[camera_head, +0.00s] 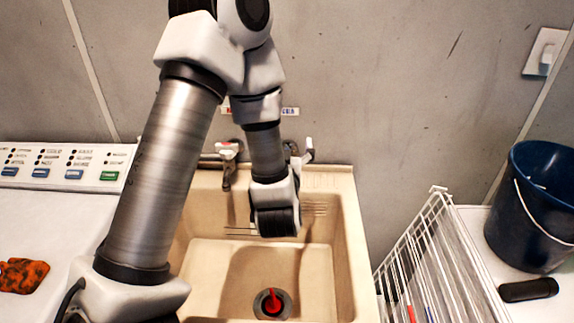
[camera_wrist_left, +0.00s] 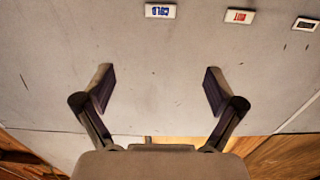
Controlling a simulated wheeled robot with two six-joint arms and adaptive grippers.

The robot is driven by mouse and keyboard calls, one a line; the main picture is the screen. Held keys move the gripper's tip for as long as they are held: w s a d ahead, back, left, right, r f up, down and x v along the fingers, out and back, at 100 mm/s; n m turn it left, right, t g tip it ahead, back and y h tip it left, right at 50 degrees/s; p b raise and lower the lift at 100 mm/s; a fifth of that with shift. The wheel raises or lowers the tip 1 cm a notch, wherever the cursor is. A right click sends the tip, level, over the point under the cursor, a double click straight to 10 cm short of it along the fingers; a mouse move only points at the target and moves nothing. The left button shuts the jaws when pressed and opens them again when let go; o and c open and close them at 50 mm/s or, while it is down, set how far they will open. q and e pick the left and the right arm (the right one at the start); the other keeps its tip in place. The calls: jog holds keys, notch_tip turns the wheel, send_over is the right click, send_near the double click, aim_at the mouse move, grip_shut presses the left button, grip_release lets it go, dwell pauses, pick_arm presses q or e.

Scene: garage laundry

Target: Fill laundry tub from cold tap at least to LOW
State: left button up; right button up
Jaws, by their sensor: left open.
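The beige laundry tub (camera_head: 345,235) is in the lower middle of the head view. A red plug (camera_head: 272,302) sits at its drain, and I see no water in it. A tap with a red mark (camera_head: 228,150) is at the tub's back left; another tap (camera_head: 305,152) is at the back right, partly behind my left arm. My right gripper is not in view.
A white washer panel (camera_head: 70,165) with an orange cloth (camera_head: 22,275) stands left. A white wire rack (camera_head: 430,250) is right of the tub, beside a blue bucket (camera_head: 532,215) and a dark object (camera_head: 528,290). A wall switch (camera_head: 544,52) is upper right.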

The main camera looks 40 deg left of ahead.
pick_arm(q)
notch_tip(320, 180, down, 9)
jog(key=w+b, duration=0.1)
jog(key=b, duration=0.6)
jog(key=p+x, duration=0.1)
jog(key=x, duration=0.3)
jog(key=p+x, duration=0.1)
jog(key=x, duration=0.3)
jog(key=shift+s+a, duration=0.2)
jog(key=shift+a, duration=0.1)
jog(key=shift+r, duration=0.1)
jog(key=c, duration=1.1)
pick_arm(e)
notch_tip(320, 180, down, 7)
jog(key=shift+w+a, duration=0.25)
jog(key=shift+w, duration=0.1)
